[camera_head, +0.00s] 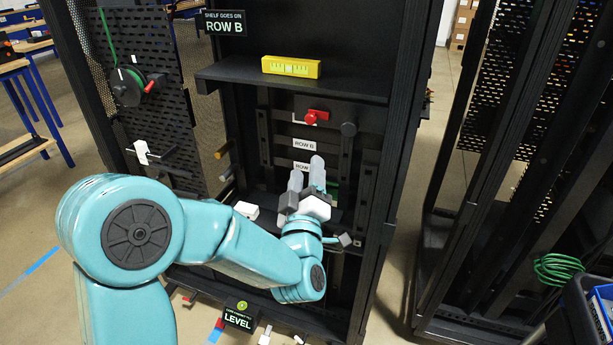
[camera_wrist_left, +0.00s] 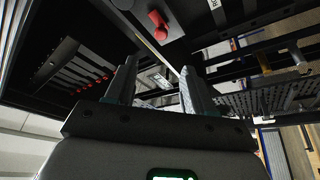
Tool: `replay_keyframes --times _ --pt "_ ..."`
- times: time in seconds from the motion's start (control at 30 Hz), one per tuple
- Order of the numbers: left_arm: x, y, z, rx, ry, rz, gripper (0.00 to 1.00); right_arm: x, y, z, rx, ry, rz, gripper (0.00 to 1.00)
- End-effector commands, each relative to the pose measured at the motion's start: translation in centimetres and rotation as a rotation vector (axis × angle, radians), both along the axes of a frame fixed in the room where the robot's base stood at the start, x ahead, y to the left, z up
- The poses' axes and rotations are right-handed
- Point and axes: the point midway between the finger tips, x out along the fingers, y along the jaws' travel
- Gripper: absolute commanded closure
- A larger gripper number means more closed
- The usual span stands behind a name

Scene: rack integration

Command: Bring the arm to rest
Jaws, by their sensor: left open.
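My left arm (camera_head: 230,240) reaches in from the left in the head view, in front of the black rack. My left gripper (camera_head: 307,178) points up into the rack below the shelf, with its fingers apart and nothing seen between them. In the left wrist view the two fingers (camera_wrist_left: 153,88) stand apart, with rack parts beyond them. A red knob (camera_head: 317,116) is on the rack above the gripper, and a red part also shows in the wrist view (camera_wrist_left: 157,19). My right gripper is not in view.
A black shelf (camera_head: 300,82) carries a yellow level (camera_head: 291,67). A perforated side panel (camera_head: 150,90) with a green cable reel (camera_head: 127,84) stands left. A second rack (camera_head: 500,150) and a green cable coil (camera_head: 557,268) are at right. A LEVEL sign (camera_head: 238,319) sits low in front.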

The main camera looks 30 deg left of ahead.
Motion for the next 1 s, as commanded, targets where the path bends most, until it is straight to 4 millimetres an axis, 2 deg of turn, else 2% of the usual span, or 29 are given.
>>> replay_keyframes --times 0.33,0.37,0.43,0.47,0.57,0.6,0.67,0.7,0.77,0.8,0.87,0.9,1.0 --pt "0.0 0.2 0.2 0.0 0.004 0.004 0.47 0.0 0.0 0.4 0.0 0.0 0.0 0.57" --pt "0.1 0.4 0.0 0.0 0.017 0.007 0.47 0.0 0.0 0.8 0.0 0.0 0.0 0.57" --pt "0.6 0.5 -2.0 0.0 0.081 0.01 0.47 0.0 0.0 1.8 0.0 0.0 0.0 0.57" --pt "0.8 0.3 -3.4 -0.001 0.124 0.005 0.47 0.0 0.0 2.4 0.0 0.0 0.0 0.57" --pt "1.1 -1.2 -10.2 -0.012 0.33 -0.069 0.47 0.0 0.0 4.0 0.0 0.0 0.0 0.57" --pt "0.9 -2.3 -13.5 -0.022 0.436 -0.119 0.47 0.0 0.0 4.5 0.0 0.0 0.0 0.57" --pt "-0.1 -4.2 -18.2 -0.039 0.598 -0.202 0.47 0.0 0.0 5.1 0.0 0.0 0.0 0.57" --pt "-1.2 -5.5 -21.3 -0.051 0.705 -0.261 0.47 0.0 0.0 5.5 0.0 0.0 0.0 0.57" --pt "-3.3 -7.6 -25.4 -0.069 0.866 -0.357 0.47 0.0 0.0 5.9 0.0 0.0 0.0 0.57" --pt "-5.1 -9.1 -27.9 -0.08 0.972 -0.424 0.47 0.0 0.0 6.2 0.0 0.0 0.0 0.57" --pt "-8.2 -11.4 -31.2 -0.097 1.128 -0.533 0.47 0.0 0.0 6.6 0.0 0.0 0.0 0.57" --pt "-10.5 -12.8 -33.0 -0.104 1.225 -0.606 0.47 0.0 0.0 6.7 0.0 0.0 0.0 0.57" --pt "-16.0 -15.9 -35.9 -0.114 1.438 -0.794 0.47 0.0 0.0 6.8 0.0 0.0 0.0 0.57"
